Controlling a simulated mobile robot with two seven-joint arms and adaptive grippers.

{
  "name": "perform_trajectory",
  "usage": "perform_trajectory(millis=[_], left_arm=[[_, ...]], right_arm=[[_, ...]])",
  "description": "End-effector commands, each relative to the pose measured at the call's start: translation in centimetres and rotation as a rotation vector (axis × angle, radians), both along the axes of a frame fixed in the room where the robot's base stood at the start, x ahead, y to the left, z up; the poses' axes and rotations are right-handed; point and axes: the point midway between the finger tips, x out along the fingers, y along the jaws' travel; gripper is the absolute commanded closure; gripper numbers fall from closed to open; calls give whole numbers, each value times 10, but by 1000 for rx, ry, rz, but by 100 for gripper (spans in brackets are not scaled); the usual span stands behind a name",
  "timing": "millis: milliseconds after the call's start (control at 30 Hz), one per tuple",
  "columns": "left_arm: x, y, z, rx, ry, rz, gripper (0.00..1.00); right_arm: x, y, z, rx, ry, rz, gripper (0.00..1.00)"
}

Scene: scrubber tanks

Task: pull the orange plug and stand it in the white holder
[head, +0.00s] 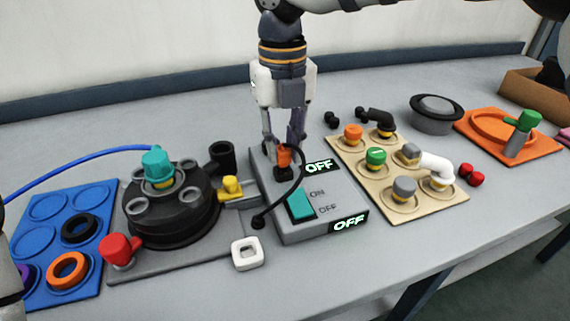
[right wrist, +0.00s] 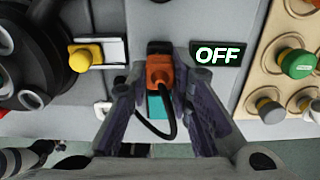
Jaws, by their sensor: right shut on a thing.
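The orange plug (head: 284,158) stands upright at the grey switch box (head: 325,190), its dark lower end at the box top. A black cord runs from it to the table. My right gripper (head: 283,150) comes down from above and is shut on the plug. The right wrist view shows the plug (right wrist: 159,72) between the fingers (right wrist: 162,85). The white holder (head: 247,253), a small square ring, lies empty on the table in front of the box's left side. The box has a teal rocker switch (head: 301,205) and two lit OFF signs. My left gripper is not in view.
A black tank top with a teal cap (head: 157,165) and a red knob (head: 118,250) stands left of the box. A beige board (head: 400,180) with several caps stands right. A blue ring tray (head: 30,262) is at far left. Table in front of the box is clear.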

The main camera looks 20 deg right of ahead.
Motion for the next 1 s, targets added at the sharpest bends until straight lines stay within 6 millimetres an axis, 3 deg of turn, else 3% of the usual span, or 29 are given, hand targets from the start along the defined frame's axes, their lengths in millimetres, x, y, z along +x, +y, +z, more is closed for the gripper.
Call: perform_trajectory(millis=[533, 1000], left_arm=[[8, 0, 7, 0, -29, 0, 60], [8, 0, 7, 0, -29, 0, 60]], right_arm=[[0, 0, 29, 1, -2, 0, 100], [0, 0, 31, 0, 2, 0, 100]])
